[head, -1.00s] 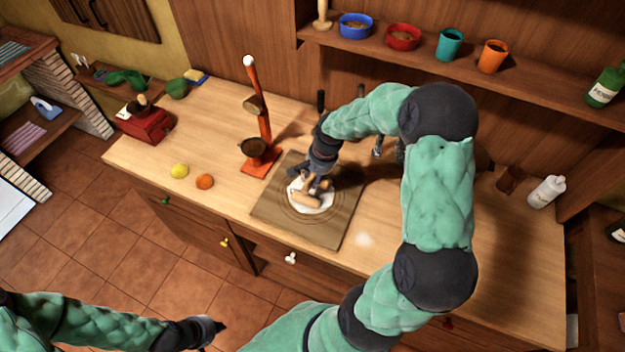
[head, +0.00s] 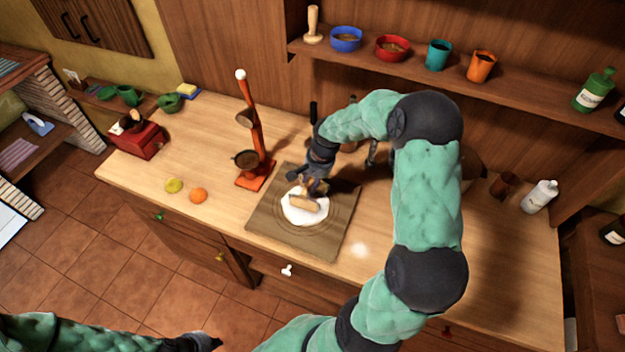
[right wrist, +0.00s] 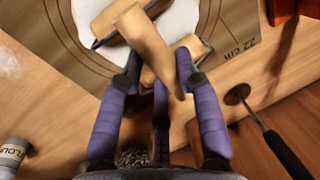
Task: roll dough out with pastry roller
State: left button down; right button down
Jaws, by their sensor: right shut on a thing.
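The white dough (head: 304,209) lies flat on a wooden pastry board (head: 340,225) marked with rings. It also shows in the right wrist view (right wrist: 180,20). My right gripper (head: 310,185) is above the board, shut on the wooden pastry roller (head: 308,202). In the right wrist view the roller's curved handle (right wrist: 145,40) runs between the fingers, and its cylinder lies over the dough. I cannot tell how firmly it presses. My left gripper (head: 208,342) is at the bottom left, away from the counter; its fingers are too small to read.
An orange lever juicer (head: 256,165) stands left of the board. A lemon (head: 173,186) and an orange (head: 198,195) lie near the front edge. A red grinder (head: 138,138) stands at the far left. A white bottle (head: 541,196) is at the right.

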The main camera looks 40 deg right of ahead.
jog(key=shift+d+r+p, duration=0.1)
jog(key=shift+r+p, duration=2)
jog(key=shift+r, duration=1.35)
jog(key=shift+w, duration=0.1)
